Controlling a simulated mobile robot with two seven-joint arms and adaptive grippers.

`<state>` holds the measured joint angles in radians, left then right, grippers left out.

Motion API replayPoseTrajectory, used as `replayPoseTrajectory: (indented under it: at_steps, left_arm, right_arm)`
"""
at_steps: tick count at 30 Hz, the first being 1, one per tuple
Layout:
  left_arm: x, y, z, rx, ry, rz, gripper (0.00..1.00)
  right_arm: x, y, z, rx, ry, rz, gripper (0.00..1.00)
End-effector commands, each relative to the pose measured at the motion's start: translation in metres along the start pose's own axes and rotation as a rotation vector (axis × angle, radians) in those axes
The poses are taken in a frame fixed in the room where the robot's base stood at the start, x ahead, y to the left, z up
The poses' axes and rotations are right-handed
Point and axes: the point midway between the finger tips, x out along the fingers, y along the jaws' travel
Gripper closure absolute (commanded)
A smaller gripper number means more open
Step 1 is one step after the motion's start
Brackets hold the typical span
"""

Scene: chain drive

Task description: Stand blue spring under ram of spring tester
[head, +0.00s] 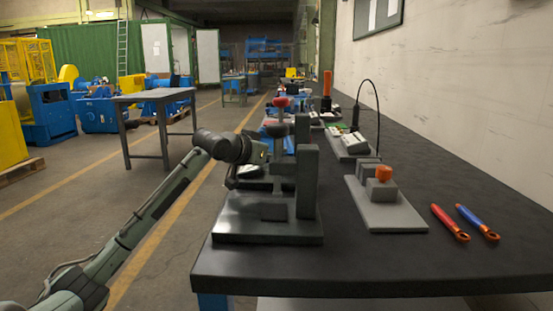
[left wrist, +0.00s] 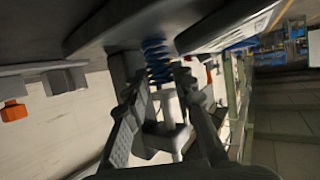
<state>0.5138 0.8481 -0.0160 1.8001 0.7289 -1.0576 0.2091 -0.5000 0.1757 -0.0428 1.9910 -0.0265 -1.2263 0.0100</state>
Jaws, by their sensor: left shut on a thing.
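The dark spring tester (head: 306,180) stands at the near left of the bench, with a flat base (head: 267,229) and an upright column. My left gripper (head: 262,152) reaches in from the left beside the tester, and its fingertips are largely hidden in the head view. In the left wrist view, my left gripper (left wrist: 156,75) is shut on the blue spring (left wrist: 157,58), which sits between its fingertips. The spring's far end is close to a dark surface; I cannot tell whether they touch. I cannot make out the spring in the head view. My right gripper is not in view.
A grey fixture with an orange part (head: 384,173) stands right of the tester. A red wrench (head: 448,221) and a blue wrench (head: 477,222) lie farther right. Several other items crowd the bench behind. The front right of the bench (head: 400,268) is clear.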

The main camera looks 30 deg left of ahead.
Motion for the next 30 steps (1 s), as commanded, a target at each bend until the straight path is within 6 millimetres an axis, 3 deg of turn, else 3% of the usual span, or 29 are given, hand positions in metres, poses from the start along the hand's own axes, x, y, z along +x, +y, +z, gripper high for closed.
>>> replayPoseTrajectory:
  at_steps: [3, 14, 20, 30]
  left_arm:
    - [0.0, 0.0, 0.001, 0.0, 0.0, 0.0, 0.66]
    - [-0.004, 0.0, -0.001, 0.0, 0.0, 0.0, 0.66]
    - [-0.036, 0.0, 0.001, 0.004, 0.0, -0.002, 0.66]
    - [-0.102, 0.0, 0.001, 0.001, -0.001, -0.001, 0.66]
  right_arm:
    - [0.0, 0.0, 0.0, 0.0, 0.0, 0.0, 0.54]
    - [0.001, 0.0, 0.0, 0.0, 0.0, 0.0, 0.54]
    - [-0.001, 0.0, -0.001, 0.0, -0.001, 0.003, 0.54]
    - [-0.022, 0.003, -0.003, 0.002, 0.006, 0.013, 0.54]
